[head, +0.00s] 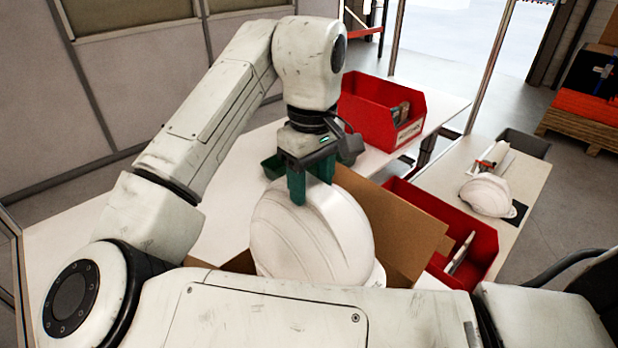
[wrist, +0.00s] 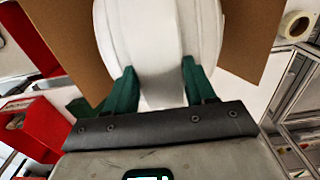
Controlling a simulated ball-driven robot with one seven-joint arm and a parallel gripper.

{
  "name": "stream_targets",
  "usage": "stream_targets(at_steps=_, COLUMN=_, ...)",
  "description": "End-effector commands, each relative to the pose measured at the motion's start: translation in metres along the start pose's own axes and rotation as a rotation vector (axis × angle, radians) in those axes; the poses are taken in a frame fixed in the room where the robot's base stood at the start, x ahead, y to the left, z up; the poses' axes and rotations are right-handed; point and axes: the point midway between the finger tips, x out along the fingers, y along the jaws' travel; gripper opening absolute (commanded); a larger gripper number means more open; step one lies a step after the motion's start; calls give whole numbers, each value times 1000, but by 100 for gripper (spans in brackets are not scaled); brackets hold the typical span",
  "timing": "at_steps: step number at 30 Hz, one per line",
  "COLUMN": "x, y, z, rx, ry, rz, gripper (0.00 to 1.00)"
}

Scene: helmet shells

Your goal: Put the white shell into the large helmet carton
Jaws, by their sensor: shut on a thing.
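The white shell (head: 308,232) hangs from my gripper (head: 308,186), whose green fingers are shut on its top ridge. In the wrist view the shell (wrist: 160,45) shows between the two green fingertips (wrist: 158,88). The large helmet carton (head: 408,222) is brown, with an open flap to the right of the shell. Its cardboard (wrist: 62,38) shows on both sides of the shell in the wrist view. The shell covers most of the carton in the head view, and my arm hides its near side. I cannot tell how deep the shell sits relative to the carton's rim.
Red bins stand behind (head: 375,108) and to the right (head: 462,222) of the carton. Another white helmet (head: 487,194) lies on a side table at the right. A tape roll (wrist: 295,24) lies at the right in the wrist view. The white table (head: 70,245) is bare at left.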

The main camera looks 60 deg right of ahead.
Motion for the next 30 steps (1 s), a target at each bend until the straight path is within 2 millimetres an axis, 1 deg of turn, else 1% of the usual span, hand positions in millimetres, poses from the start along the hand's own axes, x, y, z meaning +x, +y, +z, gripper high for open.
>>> stream_targets(at_steps=5, x=10, y=0, z=0, rx=1, ry=0, rz=0, gripper=0)
stream_targets(at_steps=24, x=65, y=0, z=0, rx=1, ry=-1, rz=1, gripper=0)
stream_targets(at_steps=30, x=75, y=0, z=0, rx=1, ry=0, rz=0, gripper=0)
